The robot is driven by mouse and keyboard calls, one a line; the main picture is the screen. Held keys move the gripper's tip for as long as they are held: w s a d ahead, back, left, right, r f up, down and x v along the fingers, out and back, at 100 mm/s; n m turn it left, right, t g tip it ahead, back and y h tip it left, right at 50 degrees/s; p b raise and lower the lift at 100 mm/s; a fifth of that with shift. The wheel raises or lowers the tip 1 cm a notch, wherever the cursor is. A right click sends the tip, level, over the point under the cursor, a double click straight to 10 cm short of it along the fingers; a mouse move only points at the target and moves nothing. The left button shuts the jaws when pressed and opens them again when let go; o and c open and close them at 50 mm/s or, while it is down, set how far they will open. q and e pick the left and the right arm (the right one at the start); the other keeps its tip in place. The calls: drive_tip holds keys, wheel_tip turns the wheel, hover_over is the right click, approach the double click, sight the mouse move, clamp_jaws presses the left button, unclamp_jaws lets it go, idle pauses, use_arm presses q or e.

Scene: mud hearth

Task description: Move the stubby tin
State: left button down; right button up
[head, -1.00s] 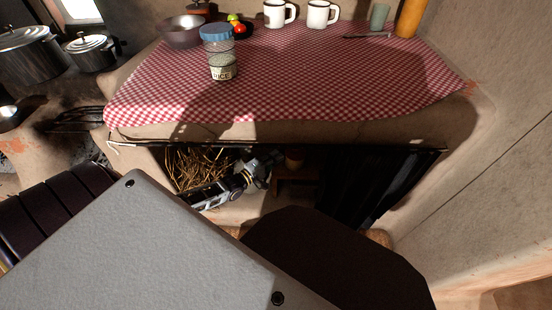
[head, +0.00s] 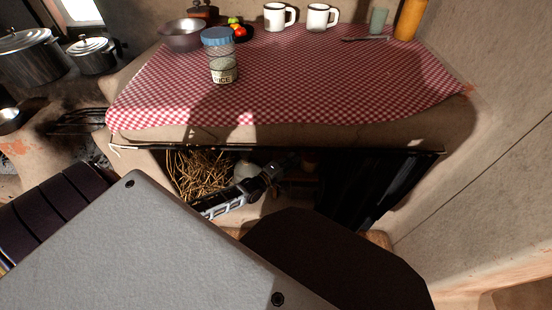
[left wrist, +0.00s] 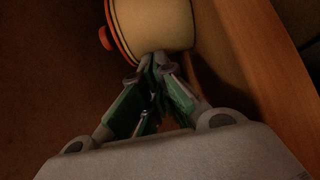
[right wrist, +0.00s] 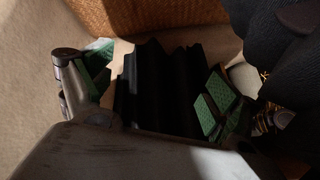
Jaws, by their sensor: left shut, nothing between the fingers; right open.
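A squat cream cylinder with an orange-red rim and knob (left wrist: 152,22), which looks like the stubby tin, fills the top of the left wrist view. My left gripper (left wrist: 157,62) is shut and empty, its fingertips right at the cylinder's near side; I cannot tell whether they touch. In the head view my left gripper (head: 292,160) reaches into the dark niche under the bench, and the tin cannot be made out there. My right gripper (right wrist: 158,78) is open, with black pleated curtain cloth (right wrist: 165,85) showing between its fingers.
The dark curtain (head: 365,185) hangs at the niche's right side. Straw (head: 200,172) and a pale rounded thing (head: 244,170) lie inside at left. A wooden edge (left wrist: 250,75) runs close beside the tin. A rice jar (head: 221,62) stands on the checked cloth (head: 330,85) above.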

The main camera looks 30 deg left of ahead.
sight(317, 160)
use_arm(q)
drive_tip(key=w+d, duration=0.1)
drive_tip(key=d, duration=0.1)
drive_tip(key=w+d, duration=0.2)
drive_tip(key=d, duration=0.1)
drive_tip(key=w+d, duration=0.1)
drive_tip(key=d, duration=0.2)
drive_tip(key=shift+w, duration=0.35)
drive_tip(key=shift+w+d, duration=0.2)
drive_tip(key=shift+d, duration=0.2)
use_arm(e)
drive_tip(key=shift+r, duration=0.1)
